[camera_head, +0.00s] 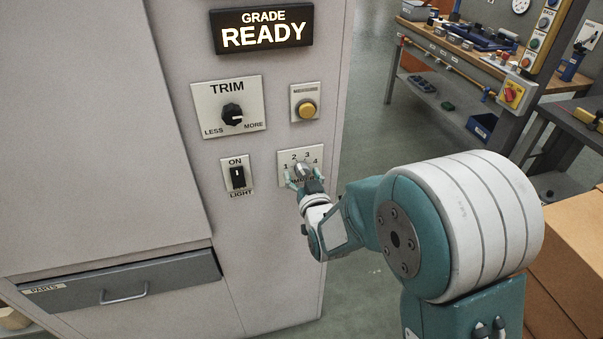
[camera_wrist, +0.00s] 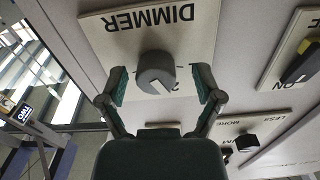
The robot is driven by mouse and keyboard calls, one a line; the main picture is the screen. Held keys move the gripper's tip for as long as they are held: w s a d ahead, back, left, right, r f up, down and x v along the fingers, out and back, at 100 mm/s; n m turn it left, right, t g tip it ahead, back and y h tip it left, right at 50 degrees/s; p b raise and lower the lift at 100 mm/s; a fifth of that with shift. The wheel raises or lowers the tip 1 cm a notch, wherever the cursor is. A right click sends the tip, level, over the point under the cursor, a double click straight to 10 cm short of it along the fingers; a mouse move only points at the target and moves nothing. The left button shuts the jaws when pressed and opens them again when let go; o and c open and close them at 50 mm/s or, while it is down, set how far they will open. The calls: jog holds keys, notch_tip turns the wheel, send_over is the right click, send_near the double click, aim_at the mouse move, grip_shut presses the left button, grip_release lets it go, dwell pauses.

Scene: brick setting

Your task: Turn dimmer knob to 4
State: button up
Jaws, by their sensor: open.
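The dimmer knob (camera_head: 302,170) is a grey round knob on a pale plate (camera_head: 320,157) marked 1 to 4, low on the cabinet front. In the wrist view the knob (camera_wrist: 155,70) sits on the plate with the word DIMMER upside down. Its pale pointer mark seems to face near the 2, but the exact setting is hard to tell. My gripper (camera_head: 304,184) is at the plate, partly covering its lower part. In the wrist view my gripper (camera_wrist: 161,84) is open, with one finger on each side of the knob and a visible gap on both sides.
On the same panel are a TRIM knob (camera_head: 233,115), a yellow button (camera_head: 307,109), a light switch (camera_head: 237,177) and a lit READY sign (camera_head: 262,29). A PARTS drawer (camera_head: 125,288) is at lower left. A workbench (camera_head: 450,55) stands at the back right, cardboard boxes (camera_head: 570,245) at right.

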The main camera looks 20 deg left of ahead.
jog(key=shift+w, duration=0.25)
jog(key=shift+d+r, duration=0.1)
jog(key=c, duration=1.2)
jog(key=shift+o, duration=0.2)
